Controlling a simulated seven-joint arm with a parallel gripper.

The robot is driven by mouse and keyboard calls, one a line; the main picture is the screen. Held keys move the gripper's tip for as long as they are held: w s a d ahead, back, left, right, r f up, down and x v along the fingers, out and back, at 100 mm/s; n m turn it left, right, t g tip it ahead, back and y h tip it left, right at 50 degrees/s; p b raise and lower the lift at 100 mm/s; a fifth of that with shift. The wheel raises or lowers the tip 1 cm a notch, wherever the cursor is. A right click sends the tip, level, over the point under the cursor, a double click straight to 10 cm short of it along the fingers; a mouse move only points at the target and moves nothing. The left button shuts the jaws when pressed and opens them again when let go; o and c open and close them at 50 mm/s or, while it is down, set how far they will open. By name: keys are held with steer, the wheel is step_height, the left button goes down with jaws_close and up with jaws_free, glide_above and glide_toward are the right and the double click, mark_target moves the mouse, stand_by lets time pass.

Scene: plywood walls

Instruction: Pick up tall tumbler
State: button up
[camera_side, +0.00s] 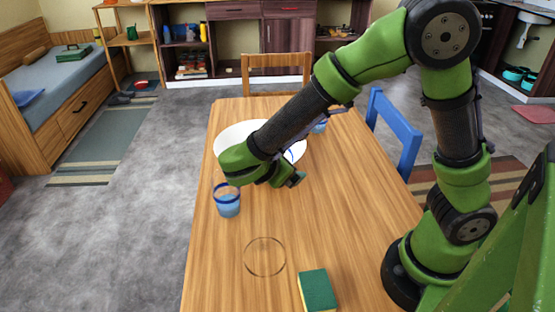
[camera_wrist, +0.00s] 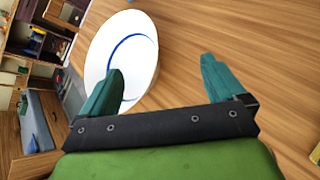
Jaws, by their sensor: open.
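A blue tumbler (camera_side: 228,205) with a darker blue rim stands upright on the table, left of my gripper. I cannot tell for sure that it is the tall tumbler. Another small blue object (camera_side: 319,127) is partly hidden behind my arm. My gripper (camera_side: 297,180) is above the table, in front of the white bowl and apart from the blue tumbler. In the wrist view its two teal fingers (camera_wrist: 161,68) are spread wide with nothing between them.
A clear round glass or dish (camera_side: 264,257) and a green-and-yellow sponge (camera_side: 317,290) are nearer the front. The table's right middle is clear.

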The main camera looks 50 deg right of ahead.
steer(key=w+a+f+n+t+h, duration=0.2)
steer(key=w+a+n+t+h, duration=0.15)
steer(key=a+n+t, duration=0.2)
steer(key=n+t+y, duration=0.1)
steer(key=n+t, duration=0.3)
steer(key=n, duration=0.2)
glide_above(227, 207)
steer(key=v, duration=0.2)
steer(key=f, duration=0.2)
step_height(227, 207, down, 7)
steer(key=shift+s+a, duration=0.1)
steer(key=shift+a, duration=0.05)
steer(key=shift+d+f, duration=0.2)
steer(key=shift+f, duration=0.05)
steer(key=shift+x, duration=3.6)
steer(key=shift+a, duration=0.2)
steer(key=c, duration=1.1)
